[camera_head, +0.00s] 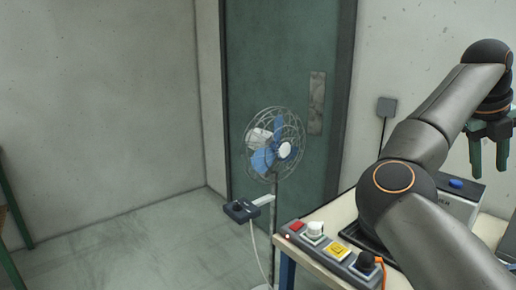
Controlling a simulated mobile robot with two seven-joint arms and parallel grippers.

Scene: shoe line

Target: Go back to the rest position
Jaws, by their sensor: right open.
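My right arm comes in from the lower right, bends at an elbow and rises to the upper right. My right gripper (489,163) hangs from it near the right edge, fingers pointing down. Its two greenish fingers are apart, with nothing seen between them. It is above and behind a grey box with a blue button (456,184) on top. My left gripper and left arm do not show.
A light table (318,216) stands at the lower right, partly hidden by my arm. A control strip (338,251) with buttons and knobs lies along its front. A blue-bladed fan (274,150) stands before a green door (283,70).

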